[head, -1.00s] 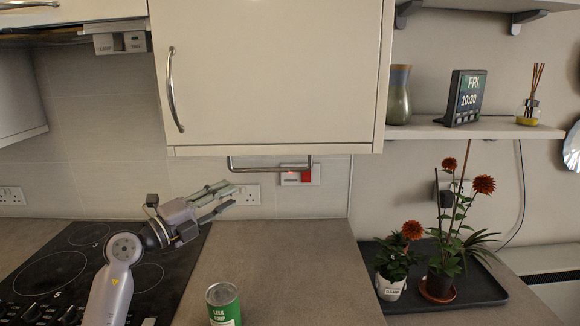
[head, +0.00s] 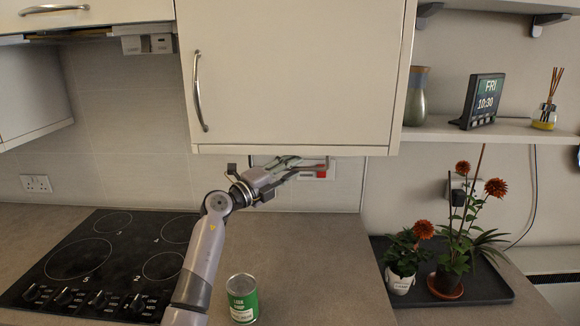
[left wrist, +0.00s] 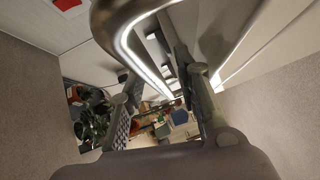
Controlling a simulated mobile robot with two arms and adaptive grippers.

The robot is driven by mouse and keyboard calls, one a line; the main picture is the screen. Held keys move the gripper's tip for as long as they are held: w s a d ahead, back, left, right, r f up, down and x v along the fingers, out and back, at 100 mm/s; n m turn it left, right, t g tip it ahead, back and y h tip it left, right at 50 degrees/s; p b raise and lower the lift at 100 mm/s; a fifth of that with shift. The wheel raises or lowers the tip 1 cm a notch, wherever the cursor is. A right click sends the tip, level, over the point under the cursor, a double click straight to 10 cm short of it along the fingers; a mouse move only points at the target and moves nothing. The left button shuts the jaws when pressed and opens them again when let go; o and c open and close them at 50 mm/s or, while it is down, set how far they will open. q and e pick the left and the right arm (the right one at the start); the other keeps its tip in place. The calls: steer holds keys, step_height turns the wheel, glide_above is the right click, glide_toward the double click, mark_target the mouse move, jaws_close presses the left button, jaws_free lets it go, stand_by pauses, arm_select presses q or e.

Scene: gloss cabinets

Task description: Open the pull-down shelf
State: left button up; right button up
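The pull-down shelf's metal bar handle (head: 326,162) hangs under the cream wall cabinet (head: 295,75). My left gripper (head: 293,167) is just below the cabinet, overlapping the handle's left and middle part. In the left wrist view the shiny bar (left wrist: 133,48) crosses close to the camera and runs into the space between the two fingers (left wrist: 165,110). The fingers are apart, and I see no clear grip on the bar. The shelf itself is hidden behind the cabinet's front. My right gripper is not in view.
A green can (head: 242,299) stands on the worktop (head: 320,270) near my left arm. A black hob (head: 105,262) is at the left. Potted flowers on a dark tray (head: 490,288) are at the right. A side shelf (head: 445,132) holds a vase, clock and diffuser.

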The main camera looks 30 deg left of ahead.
arm_select(q)
jaws_close()
stand_by(0.5)
steer(key=shift+f, duration=0.1)
stand_by(0.4)
